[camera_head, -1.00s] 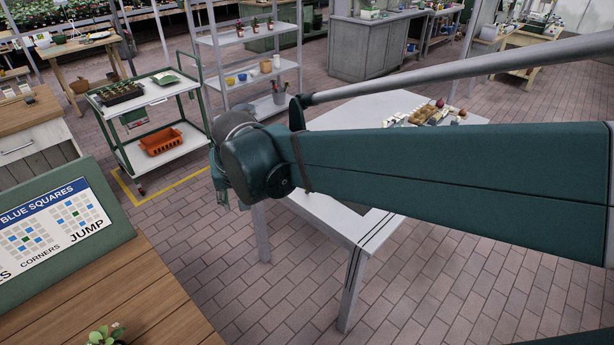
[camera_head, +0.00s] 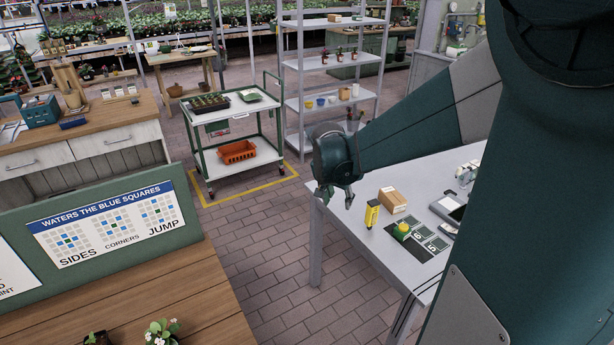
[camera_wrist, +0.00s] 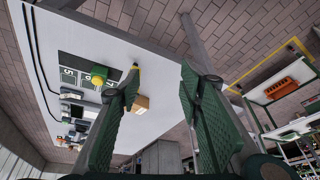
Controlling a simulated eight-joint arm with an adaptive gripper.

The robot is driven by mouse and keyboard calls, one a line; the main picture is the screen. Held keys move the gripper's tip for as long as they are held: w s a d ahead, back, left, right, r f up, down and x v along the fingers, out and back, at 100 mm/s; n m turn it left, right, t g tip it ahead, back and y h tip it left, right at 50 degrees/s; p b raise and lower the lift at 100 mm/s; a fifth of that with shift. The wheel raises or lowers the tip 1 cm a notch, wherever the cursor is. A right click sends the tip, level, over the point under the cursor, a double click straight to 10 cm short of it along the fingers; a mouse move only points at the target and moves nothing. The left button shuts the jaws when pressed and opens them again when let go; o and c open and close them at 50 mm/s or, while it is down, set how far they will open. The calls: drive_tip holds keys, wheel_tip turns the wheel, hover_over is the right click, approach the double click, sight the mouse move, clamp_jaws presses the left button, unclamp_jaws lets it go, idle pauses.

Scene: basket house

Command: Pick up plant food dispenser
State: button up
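My gripper (camera_head: 336,197) hangs at the left edge of the white table (camera_head: 330,218), open, with nothing between its fingers. In the wrist view, the two green fingers of my gripper (camera_wrist: 160,75) stand wide apart. A small upright yellow dispenser with a dark label (camera_head: 372,214) stands on the table, just right of my gripper. Beside it is a squat yellow item with a green top (camera_head: 402,231), which also shows in the wrist view (camera_wrist: 98,76). I cannot tell for sure which is the plant food dispenser. In the wrist view, one finger partly hides the upright yellow dispenser (camera_wrist: 135,67).
A small cardboard box (camera_head: 393,200) stands right behind the upright yellow dispenser. Dark numbered mats (camera_head: 437,243) and a grey device (camera_head: 450,208) lie farther right. A green cart (camera_head: 236,153) and a shelf rack (camera_head: 335,105) stand behind. The floor left of the table is clear.

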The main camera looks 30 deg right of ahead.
sight(373, 203)
drive_tip(key=d+f+m+g+p, duration=0.1)
drive_tip(key=d+f+m, duration=0.1)
drive_tip(key=d, duration=0.3)
drive_tip(key=d+f+m+g+p, duration=0.1)
drive_tip(key=d+f+m, duration=0.1)
drive_tip(key=d+f, duration=0.2)
drive_tip(key=w+d+f+m+p, duration=0.1)
drive_tip(key=d+f+m, duration=0.1)
drive_tip(key=d, duration=0.6)
drive_tip(key=shift+f+g+h, duration=0.4)
drive_tip(key=shift+f, duration=0.5)
drive_tip(key=shift+d+f, duration=0.1)
drive_tip(key=shift+x, duration=1.3)
drive_tip(key=shift+f, duration=0.1)
drive_tip(key=shift+b+x, duration=0.5)
drive_tip(key=shift+x, duration=2)
drive_tip(key=shift+d, duration=0.1)
drive_tip(key=c, duration=1.1)
